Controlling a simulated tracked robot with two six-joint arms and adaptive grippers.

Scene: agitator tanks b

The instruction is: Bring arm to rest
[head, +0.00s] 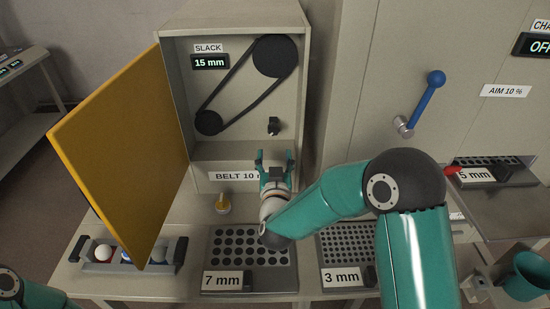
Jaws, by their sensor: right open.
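My right arm reaches in from the lower right, and its gripper (275,165) points away from me. The two teal fingers stand apart with nothing between them. The gripper is in front of the belt cabinet (304,90), below a small black knob (273,126), and covers part of the "BELT 10" label (230,176). I cannot tell whether it touches the cabinet. At the lower left corner only a piece of my left arm shows; its gripper is out of view.
The cabinet's yellow door (125,150) stands open at left. A 7 mm sieve (248,255) and a 3 mm sieve (340,240) lie below my forearm.

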